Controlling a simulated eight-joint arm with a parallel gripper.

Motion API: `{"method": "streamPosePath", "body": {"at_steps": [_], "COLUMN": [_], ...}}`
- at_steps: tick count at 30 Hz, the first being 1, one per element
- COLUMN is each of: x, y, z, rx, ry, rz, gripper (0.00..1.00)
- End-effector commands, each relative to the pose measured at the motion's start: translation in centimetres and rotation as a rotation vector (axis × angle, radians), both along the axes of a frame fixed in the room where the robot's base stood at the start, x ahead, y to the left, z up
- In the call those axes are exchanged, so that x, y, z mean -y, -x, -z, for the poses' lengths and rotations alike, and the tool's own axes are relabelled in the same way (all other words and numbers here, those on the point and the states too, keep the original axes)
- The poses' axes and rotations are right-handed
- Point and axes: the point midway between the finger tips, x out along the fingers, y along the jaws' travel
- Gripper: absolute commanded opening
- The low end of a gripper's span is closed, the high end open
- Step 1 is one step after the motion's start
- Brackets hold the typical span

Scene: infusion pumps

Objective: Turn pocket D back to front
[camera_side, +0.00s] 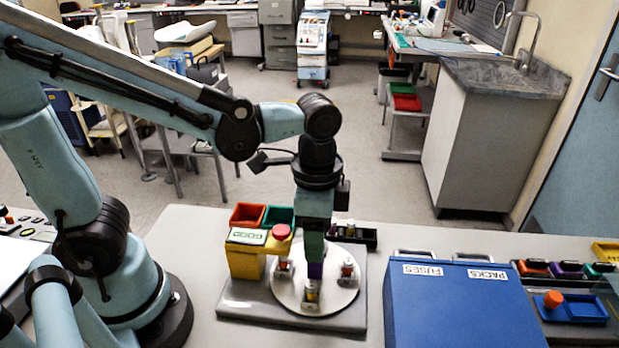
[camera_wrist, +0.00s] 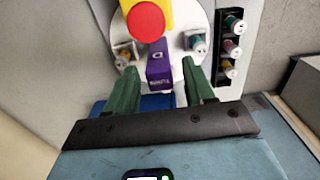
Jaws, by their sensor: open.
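A pale round turntable (camera_side: 338,301) sits on a grey base plate (camera_side: 240,305) and also shows in the wrist view (camera_wrist: 182,22). Small pockets with vials stand around it: one at the front (camera_side: 311,291), one at the right (camera_side: 347,270), one at the left (camera_side: 284,268). No letter D is readable on any of them. A purple block (camera_wrist: 159,64) with white markings stands on the turntable; it also shows in the side view (camera_side: 316,270). My gripper (camera_wrist: 160,70) points down with its green fingers open, one on each side of the purple block. Contact cannot be told.
A yellow console (camera_side: 245,264) with a red button (camera_side: 281,231) stands left of the turntable, with red (camera_side: 247,214) and green bins behind. A black vial rack (camera_side: 362,237) lies behind it. A large blue box (camera_side: 455,305) and a tray of coloured parts (camera_side: 572,305) stand right.

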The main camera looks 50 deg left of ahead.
Motion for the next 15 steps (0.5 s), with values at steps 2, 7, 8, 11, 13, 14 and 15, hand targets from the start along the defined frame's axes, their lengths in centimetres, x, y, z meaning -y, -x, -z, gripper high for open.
{"method": "streamPosePath", "body": {"at_steps": [2,7,8,11,13,14,15], "x": [0.0,0.0,0.0,0.0,0.0,0.0,0.0], "y": [0.0,0.0,0.0,0.0,0.0,0.0,0.0], "z": [1.0,2.4,2.6,3.0,3.1,3.2,3.2], "rx": [0.000,0.001,0.001,0.001,0.001,0.001,0.001], "ry": [0.000,0.001,0.001,0.001,0.001,0.001,0.001], "rz": [0.000,0.000,0.000,0.000,0.000,0.000,0.000], "gripper": [0.53,0.53,0.53,0.53,0.53,0.53,0.53]}}
